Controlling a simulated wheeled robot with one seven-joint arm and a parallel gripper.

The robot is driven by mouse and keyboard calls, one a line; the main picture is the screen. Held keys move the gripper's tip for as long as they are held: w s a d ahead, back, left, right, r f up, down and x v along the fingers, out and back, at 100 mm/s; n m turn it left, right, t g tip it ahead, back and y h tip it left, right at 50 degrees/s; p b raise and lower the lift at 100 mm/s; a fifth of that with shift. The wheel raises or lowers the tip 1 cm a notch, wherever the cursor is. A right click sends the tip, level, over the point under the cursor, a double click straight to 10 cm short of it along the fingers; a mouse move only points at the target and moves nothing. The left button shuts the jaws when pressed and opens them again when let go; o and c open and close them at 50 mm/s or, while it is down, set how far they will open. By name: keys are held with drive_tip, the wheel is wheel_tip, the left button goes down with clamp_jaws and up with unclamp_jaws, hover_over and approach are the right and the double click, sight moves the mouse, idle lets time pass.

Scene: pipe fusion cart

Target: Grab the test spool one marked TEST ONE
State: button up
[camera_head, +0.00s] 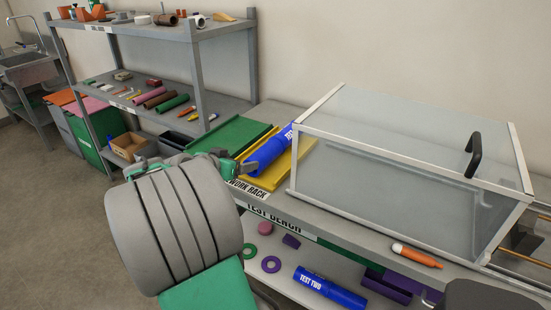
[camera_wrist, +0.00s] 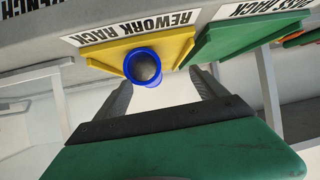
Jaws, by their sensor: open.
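A blue spool (camera_head: 268,152) lies tilted on the yellow rework rack (camera_head: 302,150) on the test bench. Its white lettering is only partly readable. In the wrist view, the open end of the blue spool (camera_wrist: 130,64) shows as a blue ring beyond my fingers, at the front edge of the yellow rack (camera_wrist: 172,48). My gripper (camera_head: 238,166) is open, just in front of the spool's near end. In the wrist view my gripper's two fingers (camera_wrist: 160,86) stand apart with nothing between them. Another blue spool (camera_head: 330,290), marked TEST TWO, lies on the shelf below.
A green rack (camera_head: 232,134) adjoins the yellow one on the left. A clear-walled box (camera_head: 400,150) with a black handle stands close on the right. An orange and white tool (camera_head: 416,256) lies at the bench's front edge. Grey shelving (camera_head: 200,70) stands at the left.

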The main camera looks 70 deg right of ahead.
sight(259, 152)
drive_tip(key=shift+m+g+h, duration=0.5)
drive_tip(key=shift+m+g, duration=0.1)
drive_tip(key=shift+g, duration=0.1)
drive_tip(key=s+d, duration=0.3)
drive_tip(key=shift+r, duration=0.25)
drive_tip(key=shift+d, duration=0.2)
drive_tip(key=p+x, duration=0.1)
drive_tip(key=x, duration=0.6)
drive_tip(key=shift+w+d+r, duration=0.1)
drive_tip(key=shift+w+d, duration=0.05)
drive_tip(key=shift+d, duration=0.05)
drive_tip(key=shift+c, duration=0.4)
clamp_jaws()
drive_tip(key=shift+r, duration=0.1)
